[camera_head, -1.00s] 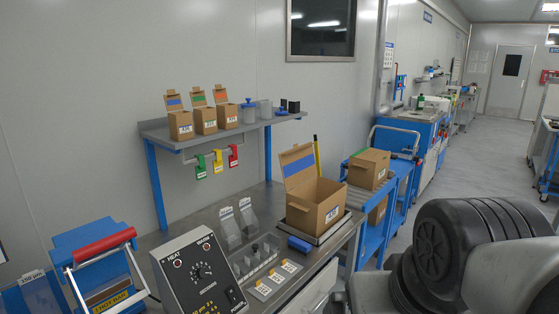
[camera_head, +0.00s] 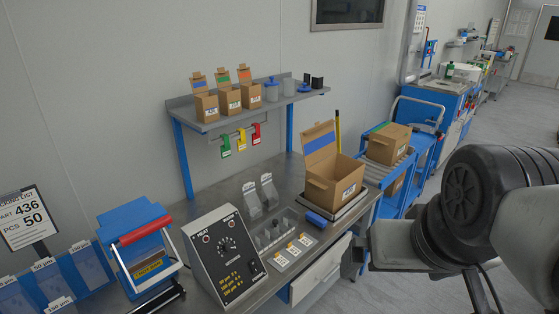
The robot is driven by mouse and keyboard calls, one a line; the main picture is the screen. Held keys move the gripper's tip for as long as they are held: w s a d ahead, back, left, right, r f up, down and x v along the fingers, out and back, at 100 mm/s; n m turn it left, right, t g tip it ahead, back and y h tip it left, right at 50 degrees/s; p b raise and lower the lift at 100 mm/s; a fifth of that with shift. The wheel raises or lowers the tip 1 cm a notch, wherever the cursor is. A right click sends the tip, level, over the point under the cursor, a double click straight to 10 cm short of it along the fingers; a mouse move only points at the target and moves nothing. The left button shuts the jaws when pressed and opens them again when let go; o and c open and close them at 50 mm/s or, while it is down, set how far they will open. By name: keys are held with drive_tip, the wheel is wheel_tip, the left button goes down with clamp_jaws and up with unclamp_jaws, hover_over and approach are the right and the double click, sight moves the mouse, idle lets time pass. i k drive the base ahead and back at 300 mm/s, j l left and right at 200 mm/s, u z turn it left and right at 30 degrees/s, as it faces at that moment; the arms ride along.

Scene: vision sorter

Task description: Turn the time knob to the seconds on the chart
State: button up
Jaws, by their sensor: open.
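The sealer control box (camera_head: 225,255) stands at the front of the bench, with a sloping black panel. Its upper dial is a round black knob (camera_head: 230,246) ringed by tick marks, between labels reading HEAT and what may be SEALING. The exact pointer direction is too small to tell. Yellow rows (camera_head: 232,285) of micron values, seemingly 50, 100 and 150, are printed lower on the panel; the seconds beside them are not legible. My gripper (camera_head: 356,256) seems to show as the dark end of my arm, right of the bench drawer, open and apart from the knob.
A blue sealer with a red handle (camera_head: 145,231) stands left of the box. A packing list (camera_head: 30,217) reads part 436, pcs 50. Labelled blue bins (camera_head: 88,265) are below it. An open carton (camera_head: 335,180) sits at the bench's right. A drawer (camera_head: 320,275) juts from the front.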

sight(228, 247)
drive_tip(key=u, duration=1.15)
drive_tip(key=j+u, duration=0.2)
drive_tip(key=j, duration=0.2)
drive_tip(key=i+j+u, duration=0.15)
drive_tip(key=j, duration=0.2)
